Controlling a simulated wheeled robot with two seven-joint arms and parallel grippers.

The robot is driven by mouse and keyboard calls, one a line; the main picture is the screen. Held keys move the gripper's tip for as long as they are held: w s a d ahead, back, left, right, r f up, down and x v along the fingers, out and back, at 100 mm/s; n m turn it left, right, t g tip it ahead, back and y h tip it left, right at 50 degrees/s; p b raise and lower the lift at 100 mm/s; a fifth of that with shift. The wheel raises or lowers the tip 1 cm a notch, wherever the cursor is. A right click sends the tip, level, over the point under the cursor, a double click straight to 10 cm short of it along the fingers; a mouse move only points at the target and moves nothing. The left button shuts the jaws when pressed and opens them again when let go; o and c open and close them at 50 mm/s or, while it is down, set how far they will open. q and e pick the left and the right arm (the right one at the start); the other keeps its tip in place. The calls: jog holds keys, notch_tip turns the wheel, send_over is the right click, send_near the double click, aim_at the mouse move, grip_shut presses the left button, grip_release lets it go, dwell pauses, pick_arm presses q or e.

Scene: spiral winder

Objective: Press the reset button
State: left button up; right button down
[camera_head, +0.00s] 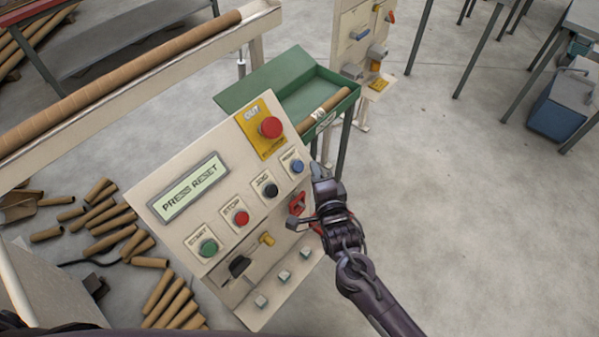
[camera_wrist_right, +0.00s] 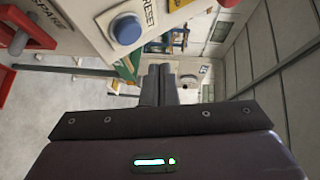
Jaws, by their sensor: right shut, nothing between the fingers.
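The blue reset button (camera_head: 297,166) sits at the right end of the button row on the beige control panel (camera_head: 222,150). Its label reads RESET in the right wrist view, where the button (camera_wrist_right: 126,30) shows large at the upper left. The panel display (camera_head: 189,188) reads PRESS RESET. My right gripper (camera_head: 318,170) is shut and empty, just right of the reset button in the head view. In the right wrist view its fingertips (camera_wrist_right: 160,70) are below and right of the button, apart from it. My left gripper is not in view.
Green START (camera_head: 208,247), red STOP (camera_head: 241,217) and black JOG (camera_head: 271,190) buttons share the row. A large red stop button (camera_head: 270,127) is above. A red handle (camera_head: 297,203) is close to my right gripper. A green tray (camera_head: 285,88) stands behind; floor on the right is open.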

aim_at(301, 161)
jog(key=shift+w+a+f+b, duration=0.35)
jog(key=shift+a+f+b, duration=0.15)
jog(key=shift+f, duration=0.05)
jog(key=shift+w+a+f+b, duration=0.35)
jog(key=shift+a+f+b, duration=0.15)
dwell(1.4)
jog(key=shift+w+a+f+b, duration=0.2)
jog(key=shift+a+f+b, duration=0.05)
jog(key=shift+b, duration=0.1)
jog(key=shift+w+a+f+b, duration=0.2)
jog(key=shift+a+f+b, duration=0.05)
jog(key=shift+b, duration=0.15)
dwell(0.6)
dwell(0.4)
jog(key=shift+s+d+r+p, duration=0.4)
jog(key=shift+d+r+p, duration=0.1)
jog(key=shift+p, duration=0.25)
